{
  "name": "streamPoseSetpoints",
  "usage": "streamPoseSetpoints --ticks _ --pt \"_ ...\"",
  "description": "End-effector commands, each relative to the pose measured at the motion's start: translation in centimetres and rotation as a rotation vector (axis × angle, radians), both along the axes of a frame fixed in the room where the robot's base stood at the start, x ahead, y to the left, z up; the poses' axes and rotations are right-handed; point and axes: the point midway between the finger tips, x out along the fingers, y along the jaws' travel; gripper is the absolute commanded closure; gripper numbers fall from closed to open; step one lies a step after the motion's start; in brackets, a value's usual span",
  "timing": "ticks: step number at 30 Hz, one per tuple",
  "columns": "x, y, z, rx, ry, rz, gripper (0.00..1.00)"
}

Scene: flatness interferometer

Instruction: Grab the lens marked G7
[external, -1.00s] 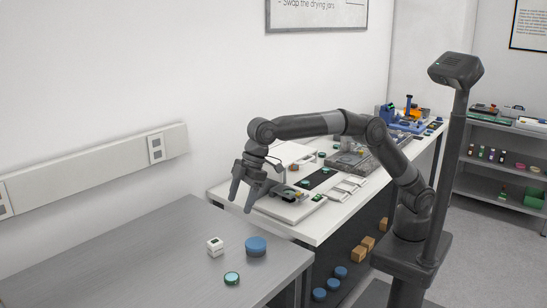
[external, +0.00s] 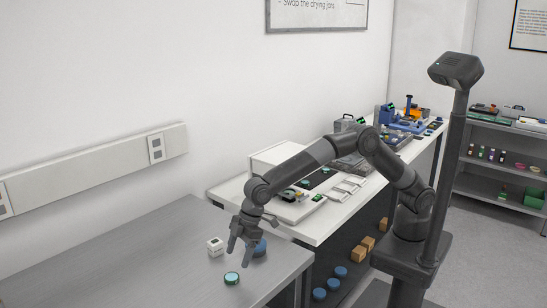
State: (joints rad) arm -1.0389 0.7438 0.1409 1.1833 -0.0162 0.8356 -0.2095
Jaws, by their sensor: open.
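A small round lens-like disc (external: 232,278) with a dark green rim and pale teal top lies flat on the grey metal table. No marking on it is readable, so I cannot tell if it is G7. My gripper (external: 240,258) points down with its fingers apart and nothing between them. It appears just behind and above the disc in the picture, apart from it. A blue round container (external: 261,246) stands behind the gripper, partly hidden by the fingers. Other small teal discs sit on the white bench, too small to read.
The grey table (external: 130,265) is bare to the left. The white bench (external: 318,235) with instruments adjoins at the right. Blue containers (external: 320,294) sit below it.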

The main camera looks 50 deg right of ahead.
Motion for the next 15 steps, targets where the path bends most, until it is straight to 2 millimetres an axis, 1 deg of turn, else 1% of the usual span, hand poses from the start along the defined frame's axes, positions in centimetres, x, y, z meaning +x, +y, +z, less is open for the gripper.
streamPoseSetpoints --ticks 1,8,15 --pt "0.0 0.3 -0.8 -0.002 0.001 0.0 0.3" --pt "0.0 1.1 -2.3 -0.001 0.0 0.001 0.3" --pt "0.0 2.6 -5.5 -0.001 0.0 0.001 0.3"
